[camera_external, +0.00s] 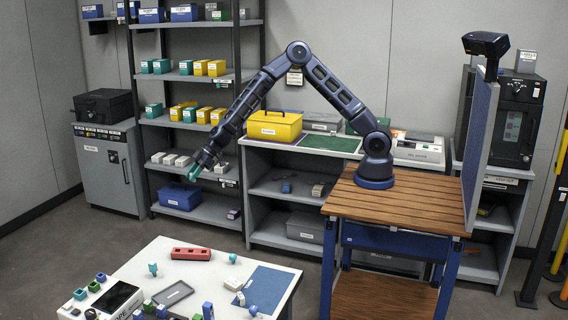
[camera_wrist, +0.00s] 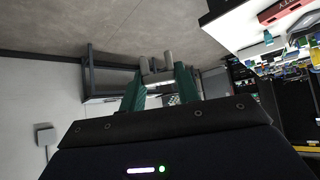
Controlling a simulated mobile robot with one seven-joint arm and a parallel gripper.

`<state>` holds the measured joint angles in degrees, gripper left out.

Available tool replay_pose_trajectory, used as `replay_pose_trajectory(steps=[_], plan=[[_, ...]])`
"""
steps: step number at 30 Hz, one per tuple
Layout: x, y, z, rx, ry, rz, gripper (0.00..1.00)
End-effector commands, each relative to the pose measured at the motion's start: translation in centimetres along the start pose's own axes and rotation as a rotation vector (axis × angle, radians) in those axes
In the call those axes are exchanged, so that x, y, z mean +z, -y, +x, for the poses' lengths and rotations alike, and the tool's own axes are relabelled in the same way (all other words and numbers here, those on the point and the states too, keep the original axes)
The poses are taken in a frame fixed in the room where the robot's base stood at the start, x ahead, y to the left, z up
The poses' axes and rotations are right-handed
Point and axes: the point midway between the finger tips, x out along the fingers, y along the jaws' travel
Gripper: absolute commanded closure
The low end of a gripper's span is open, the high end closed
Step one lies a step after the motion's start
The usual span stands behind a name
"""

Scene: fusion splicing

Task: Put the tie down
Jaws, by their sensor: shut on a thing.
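My gripper (camera_external: 194,172) hangs in the air at the end of the outstretched arm, in front of the shelf rack and beyond the white table's far edge. In the wrist view its two green fingers (camera_wrist: 158,82) are shut on a small pale grey piece (camera_wrist: 157,68) with two short posts and a crossbar. It is probably the tie, but it is too small to be sure. In the external view the held piece cannot be made out apart from the green fingers.
The white table (camera_external: 140,262) carries a red holder (camera_external: 191,254), a grey tray (camera_external: 173,293), a blue mat (camera_external: 268,287) and several small coloured pieces. A wooden bench (camera_external: 400,205) bears my arm's base. A shelf rack (camera_external: 190,77) with small boxes stands behind my gripper.

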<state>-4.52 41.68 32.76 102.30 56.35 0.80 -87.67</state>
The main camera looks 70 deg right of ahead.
Motion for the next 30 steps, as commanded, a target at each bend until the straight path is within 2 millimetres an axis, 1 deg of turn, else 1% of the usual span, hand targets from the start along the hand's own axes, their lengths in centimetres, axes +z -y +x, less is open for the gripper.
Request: replay_pose_trajectory(steps=[1,11,17,23,24,29,30], plan=[[-0.8,1.3,0.3,-0.019,0.0,-0.021,0.89],[-5.2,8.3,1.4,-0.145,0.0,-0.148,0.89],[-8.6,13.9,1.6,-0.238,-0.001,-0.242,0.89],[-12.7,21.3,1.1,-0.356,-0.001,-0.357,0.89],[-13.5,22.8,0.9,-0.379,-0.002,-0.382,0.89],[-16.8,28.8,-0.4,-0.471,-0.002,-0.472,0.89],[-17.6,30.4,-0.8,-0.494,-0.002,-0.496,0.89]])
